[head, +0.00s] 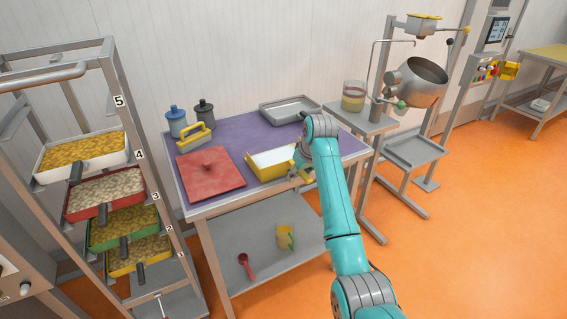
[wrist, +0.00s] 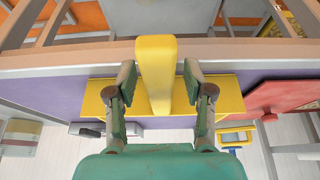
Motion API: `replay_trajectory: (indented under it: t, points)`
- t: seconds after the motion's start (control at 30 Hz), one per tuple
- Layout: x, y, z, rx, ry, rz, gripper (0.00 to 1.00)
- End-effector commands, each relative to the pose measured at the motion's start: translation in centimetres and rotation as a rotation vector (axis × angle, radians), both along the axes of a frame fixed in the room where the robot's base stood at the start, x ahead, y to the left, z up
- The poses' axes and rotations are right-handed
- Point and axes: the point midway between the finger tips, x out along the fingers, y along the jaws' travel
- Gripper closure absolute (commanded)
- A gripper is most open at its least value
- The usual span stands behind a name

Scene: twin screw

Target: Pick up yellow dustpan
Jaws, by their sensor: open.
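The yellow dustpan (head: 262,171) lies near the front edge of the purple table top, its inside looking white. In the wrist view its yellow handle (wrist: 155,65) stands between the two fingers, and its wide body (wrist: 228,100) spreads out on both sides behind them. My gripper (wrist: 159,80) is open around the handle, with a visible gap on the right; contact on the left cannot be told. In the head view my gripper (head: 300,174) is at the right end of the dustpan, partly hidden by my arm.
A red lid (head: 211,176) lies left of the dustpan, with a yellow-handled tool (head: 194,137) and two lidded jars behind it. A grey tray (head: 290,108) is at the back. A rack (head: 112,95) with several filled trays stands left. A kettle machine (head: 422,82) stands right.

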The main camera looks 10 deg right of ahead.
Motion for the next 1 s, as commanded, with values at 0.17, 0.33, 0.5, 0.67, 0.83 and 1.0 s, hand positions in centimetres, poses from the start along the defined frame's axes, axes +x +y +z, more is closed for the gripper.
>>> replay_trajectory:
  t: [0.17, 0.33, 0.5, 0.67, 0.83, 1.0]
  points:
    - [0.0, 0.0, 0.0, 0.0, 0.0, 0.0, 0.58]
    - [0.0, 0.0, 0.0, 0.0, 0.0, 0.0, 1.0]
    - [0.0, 0.0, 0.1, 0.0, -0.001, 0.0, 1.0]
    - [0.0, 0.0, 0.2, 0.001, -0.002, 0.0, 1.0]
    - [0.1, 0.0, 2.0, 0.0, -0.004, 0.001, 1.0]
    - [0.1, 0.0, 5.4, 0.0, -0.006, 0.0, 1.0]
